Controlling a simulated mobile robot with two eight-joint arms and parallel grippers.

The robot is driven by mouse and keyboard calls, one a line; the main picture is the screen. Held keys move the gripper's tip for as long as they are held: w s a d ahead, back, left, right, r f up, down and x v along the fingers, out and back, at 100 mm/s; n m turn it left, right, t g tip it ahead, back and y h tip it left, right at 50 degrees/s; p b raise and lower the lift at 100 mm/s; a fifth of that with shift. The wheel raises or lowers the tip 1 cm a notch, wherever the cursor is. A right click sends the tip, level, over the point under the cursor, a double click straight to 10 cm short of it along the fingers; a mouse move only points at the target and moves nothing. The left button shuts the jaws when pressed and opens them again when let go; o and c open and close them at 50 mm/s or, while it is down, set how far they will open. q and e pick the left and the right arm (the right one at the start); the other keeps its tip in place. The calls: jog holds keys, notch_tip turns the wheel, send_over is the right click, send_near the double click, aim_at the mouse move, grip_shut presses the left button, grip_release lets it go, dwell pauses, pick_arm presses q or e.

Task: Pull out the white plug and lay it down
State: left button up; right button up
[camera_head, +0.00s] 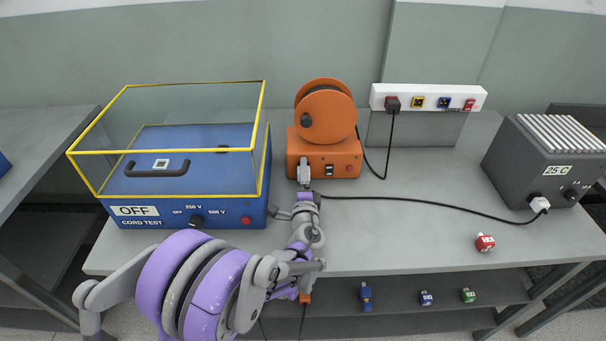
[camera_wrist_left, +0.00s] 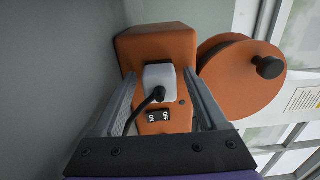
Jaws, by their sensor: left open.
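A white plug (camera_wrist_left: 160,76) with a black cord sits in the face of the orange box (camera_wrist_left: 178,48) under the reel, above its ON/OFF switch. My left gripper (camera_wrist_left: 160,78) is open, with one finger on each side of this plug; I cannot tell if they touch it. In the head view my left gripper (camera_head: 304,172) is at the front of the orange box (camera_head: 345,157) and largely hides the plug. Another white plug (camera_head: 540,204) sits in the dark grey box (camera_head: 545,160) at the right. My right gripper is not in view.
A blue cord tester (camera_head: 235,212) with a clear yellow-edged cover stands left. A wall strip (camera_head: 440,92) holds a dark plug (camera_head: 392,103). A black cord (camera_head: 430,200) crosses the bench. The middle bench (camera_head: 420,240) is clear.

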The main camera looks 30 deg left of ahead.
pick_arm(q)
grip_shut()
dwell(0.5)
jog(key=shift+s+d, duration=0.1)
jog(key=shift+s, duration=0.05)
jog(key=shift+v, duration=2.85)
